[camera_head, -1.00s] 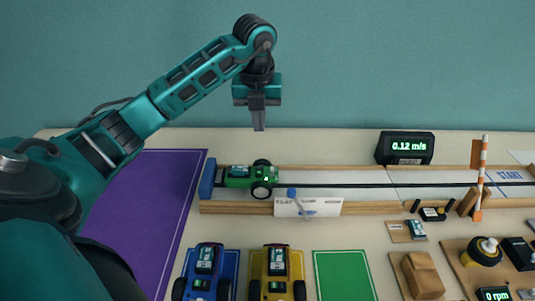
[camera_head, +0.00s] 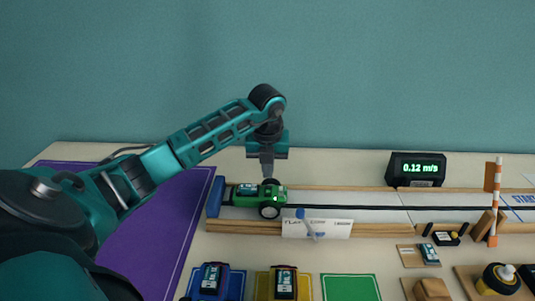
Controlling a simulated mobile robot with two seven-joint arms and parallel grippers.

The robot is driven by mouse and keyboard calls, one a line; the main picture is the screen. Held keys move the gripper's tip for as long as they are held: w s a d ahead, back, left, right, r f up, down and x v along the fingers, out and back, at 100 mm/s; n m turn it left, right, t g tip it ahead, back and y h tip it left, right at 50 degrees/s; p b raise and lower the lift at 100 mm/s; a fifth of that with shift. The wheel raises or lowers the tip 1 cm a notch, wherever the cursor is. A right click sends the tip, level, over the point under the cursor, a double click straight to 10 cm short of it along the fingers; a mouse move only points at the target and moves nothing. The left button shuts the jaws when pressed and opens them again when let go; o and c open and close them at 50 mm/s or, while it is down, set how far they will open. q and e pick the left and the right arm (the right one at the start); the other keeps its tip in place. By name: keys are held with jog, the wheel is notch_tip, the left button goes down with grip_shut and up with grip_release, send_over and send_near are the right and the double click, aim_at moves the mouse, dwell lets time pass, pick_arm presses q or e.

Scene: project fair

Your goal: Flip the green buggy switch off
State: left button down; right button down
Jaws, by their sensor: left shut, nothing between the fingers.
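The green buggy (camera_head: 273,198) sits at the left end of the track, close to the blue end block (camera_head: 215,196). It has a small dark display on its top and dark wheels. Its switch is too small to make out. My left gripper (camera_head: 267,175) is shut and empty, pointing down. Its fingertips are at the top or far side of the green buggy; I cannot tell whether they touch it. My right gripper is not in view.
A speed display (camera_head: 416,169) reading 0.12 m/s stands behind the track. A white card (camera_head: 317,228) is at the track's front. A blue buggy (camera_head: 209,281) and a yellow buggy (camera_head: 282,283) stand nearer, beside an empty green mat (camera_head: 349,288). A striped post (camera_head: 495,203) stands at right.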

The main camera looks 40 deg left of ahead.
aim_at(268, 187)
pick_arm(q)
jog(key=shift+w+a+f, duration=0.1)
jog(key=shift+w+f, duration=0.05)
jog(key=shift+f, duration=0.8)
jog(key=shift+w+a+f, duration=0.1)
jog(key=shift+f, duration=0.85)
